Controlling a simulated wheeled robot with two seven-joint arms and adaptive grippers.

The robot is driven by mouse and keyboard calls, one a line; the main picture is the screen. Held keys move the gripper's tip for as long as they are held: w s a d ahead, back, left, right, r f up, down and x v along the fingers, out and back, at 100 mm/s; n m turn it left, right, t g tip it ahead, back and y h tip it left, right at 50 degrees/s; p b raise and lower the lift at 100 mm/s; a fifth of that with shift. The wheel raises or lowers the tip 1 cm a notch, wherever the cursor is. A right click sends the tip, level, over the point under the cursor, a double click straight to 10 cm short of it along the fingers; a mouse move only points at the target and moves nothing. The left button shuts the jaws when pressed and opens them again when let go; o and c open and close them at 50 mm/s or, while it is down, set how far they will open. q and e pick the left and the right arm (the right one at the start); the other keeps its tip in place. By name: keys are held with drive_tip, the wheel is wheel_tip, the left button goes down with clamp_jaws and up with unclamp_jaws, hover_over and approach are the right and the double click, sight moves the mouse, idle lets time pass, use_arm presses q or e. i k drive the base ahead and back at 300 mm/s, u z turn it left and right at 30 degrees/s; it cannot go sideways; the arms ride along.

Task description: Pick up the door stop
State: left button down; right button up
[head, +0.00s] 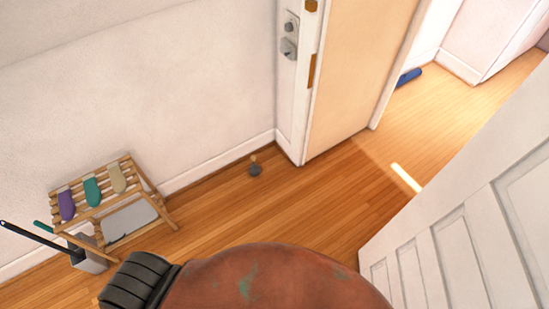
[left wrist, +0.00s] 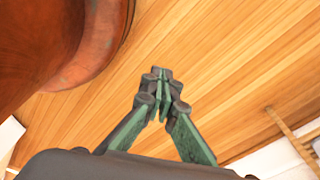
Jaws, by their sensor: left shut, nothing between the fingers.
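A small dark object with a light tan knob on top, which looks like the door stop (head: 254,169), sits on the wooden floor near the wall, left of the door frame in the head view. I do not see it in the left wrist view. My left gripper (left wrist: 160,74) shows in the left wrist view, with its dark fingertips together and nothing between them, above bare wooden floor. How far it is from the door stop cannot be told. My right gripper is in neither view.
A slatted wooden rack (head: 127,172) with several coloured slippers stands against the wall at left, beside a grey bin (head: 91,262) with a black-handled tool. A white panelled door (head: 450,240) is at right. A blue object (head: 408,78) lies beyond the doorway. Floor around the door stop is clear.

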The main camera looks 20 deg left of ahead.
sight(255, 169)
drive_tip(key=u, duration=0.1)
drive_tip(key=i, duration=0.95)
drive_tip(key=u, duration=1)
drive_tip(key=i, duration=0.75)
drive_tip(key=u, duration=1)
drive_tip(key=i, duration=0.25)
drive_tip(key=u, duration=0.2)
